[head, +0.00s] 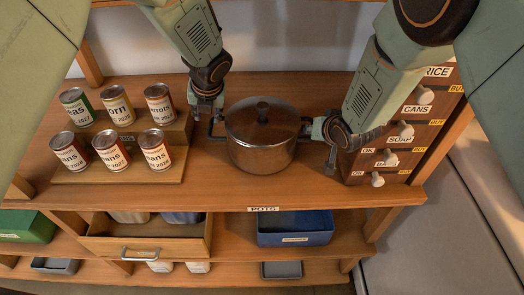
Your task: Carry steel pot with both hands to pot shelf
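The steel pot (260,153) stands upright on the wooden shelf board marked POTS (240,190), with its dark-knobbed lid on. My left gripper (207,112) points down at the pot's left handle (215,131). Its dark fingers look apart, just above or around that handle; exact contact is unclear. My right gripper (322,138) is at the pot's right side, close to the right handle (306,126). My own arm partly hides its fingers, so I cannot tell whether they are open or shut.
Several labelled cans (107,148) stand on a stepped wooden rack (178,176) at left. A wooden drawer unit (366,163) with white knobs stands close at right. Below are an open drawer (142,245) and a blue bin (294,236). The board in front of the pot is clear.

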